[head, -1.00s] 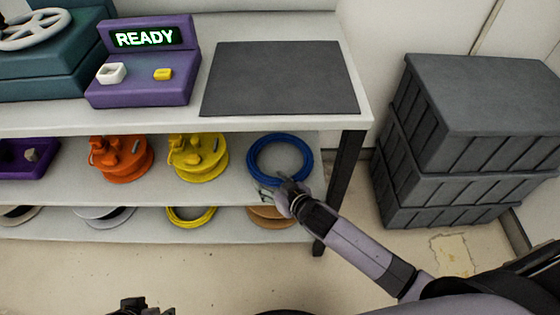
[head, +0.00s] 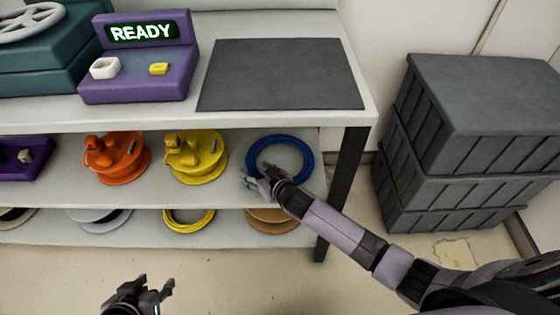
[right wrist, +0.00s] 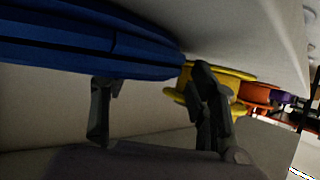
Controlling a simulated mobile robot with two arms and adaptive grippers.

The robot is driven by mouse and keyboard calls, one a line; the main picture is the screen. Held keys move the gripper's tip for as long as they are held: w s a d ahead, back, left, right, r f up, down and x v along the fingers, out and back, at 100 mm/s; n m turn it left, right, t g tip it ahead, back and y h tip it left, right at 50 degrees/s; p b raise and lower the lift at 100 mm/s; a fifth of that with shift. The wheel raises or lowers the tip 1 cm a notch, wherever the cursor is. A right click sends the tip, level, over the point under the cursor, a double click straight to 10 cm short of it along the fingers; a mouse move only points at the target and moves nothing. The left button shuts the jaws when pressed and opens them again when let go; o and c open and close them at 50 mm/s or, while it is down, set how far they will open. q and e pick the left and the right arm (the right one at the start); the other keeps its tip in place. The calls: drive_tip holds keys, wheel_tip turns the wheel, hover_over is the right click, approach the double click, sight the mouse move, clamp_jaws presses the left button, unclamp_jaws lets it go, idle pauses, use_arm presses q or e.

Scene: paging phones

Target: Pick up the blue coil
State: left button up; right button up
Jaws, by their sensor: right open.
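The blue coil (head: 280,140) lies flat at the right end of the middle shelf. In the right wrist view the coil (right wrist: 85,42) fills the upper left, close to the fingers. My right gripper (head: 254,178) is at the coil's front left edge in the head view. In the right wrist view its two fingers (right wrist: 153,108) stand apart with nothing between them; I cannot tell whether they touch the coil. My left gripper (head: 155,290) is low at the bottom edge of the head view, away from the shelves, partly cut off.
A yellow reel (head: 197,158) and an orange reel (head: 118,158) stand left of the coil. The table top (head: 230,118) overhangs the shelf. A dark table leg (head: 343,190) is right of the coil. Grey stacked crates (head: 470,150) stand further right. A yellow coil (head: 188,224) lies below.

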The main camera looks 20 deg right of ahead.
clamp_jaws()
idle(0.7)
idle(0.3)
